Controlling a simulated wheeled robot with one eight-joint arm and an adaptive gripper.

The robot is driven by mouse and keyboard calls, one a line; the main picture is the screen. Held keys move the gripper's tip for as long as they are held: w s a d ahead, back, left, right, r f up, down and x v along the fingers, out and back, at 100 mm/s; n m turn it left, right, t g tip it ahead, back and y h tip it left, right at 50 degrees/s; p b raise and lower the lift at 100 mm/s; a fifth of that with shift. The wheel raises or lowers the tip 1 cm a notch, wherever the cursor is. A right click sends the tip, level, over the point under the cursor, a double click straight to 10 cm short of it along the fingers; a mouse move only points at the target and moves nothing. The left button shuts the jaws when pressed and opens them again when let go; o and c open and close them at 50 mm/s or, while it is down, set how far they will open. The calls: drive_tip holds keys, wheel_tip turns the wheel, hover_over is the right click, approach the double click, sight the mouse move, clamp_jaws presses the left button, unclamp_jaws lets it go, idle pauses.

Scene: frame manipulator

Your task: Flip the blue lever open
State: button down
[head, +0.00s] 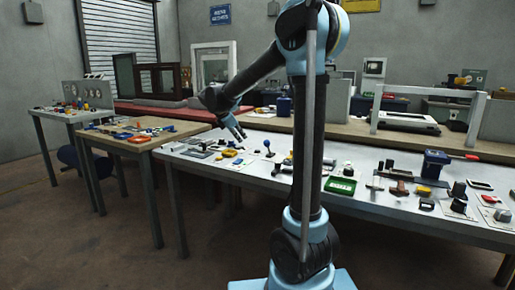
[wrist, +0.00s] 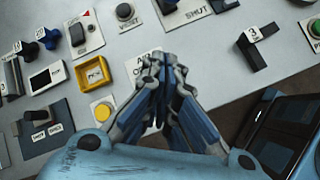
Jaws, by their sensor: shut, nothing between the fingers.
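My gripper (head: 237,133) is above the left part of the long white table in the head view. A small upright blue-topped lever (head: 267,144) stands right of my gripper in the head view. I cannot tell for sure that these are the same thing. Nothing touches my fingers.
A yellow square frame (wrist: 95,72), a yellow button (wrist: 103,111), a blue knob (wrist: 48,38) and a black button (wrist: 124,12) lie left of my fingers. A black bracket (wrist: 252,50) tagged 3 is to the right. The panel between is clear.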

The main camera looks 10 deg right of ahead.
sight(268, 147)
drive_tip(key=x, duration=0.9)
drive_tip(key=shift+d+f, duration=0.2)
drive_tip(key=shift+d, duration=0.05)
drive_tip(key=shift+w+d+r, duration=0.1)
drive_tip(key=shift+w+d, duration=0.1)
drive_tip(key=shift+d, duration=0.3)
drive_tip(key=shift+w+d+r, duration=0.1)
drive_tip(key=shift+w+d, duration=0.05)
drive_tip(key=shift+d, duration=0.4)
drive_tip(key=shift+w+d+r, duration=0.15)
drive_tip(key=shift+d, duration=0.25)
drive_tip(key=shift+w+d+r, duration=0.1)
drive_tip(key=shift+d+r, duration=0.1)
drive_tip(key=shift+d, duration=0.25)
drive_tip(key=shift+d, duration=0.1)
drive_tip(key=shift+w+r+g, duration=0.25)
drive_tip(key=shift+r+g, duration=0.1)
drive_tip(key=shift+g, duration=0.05)
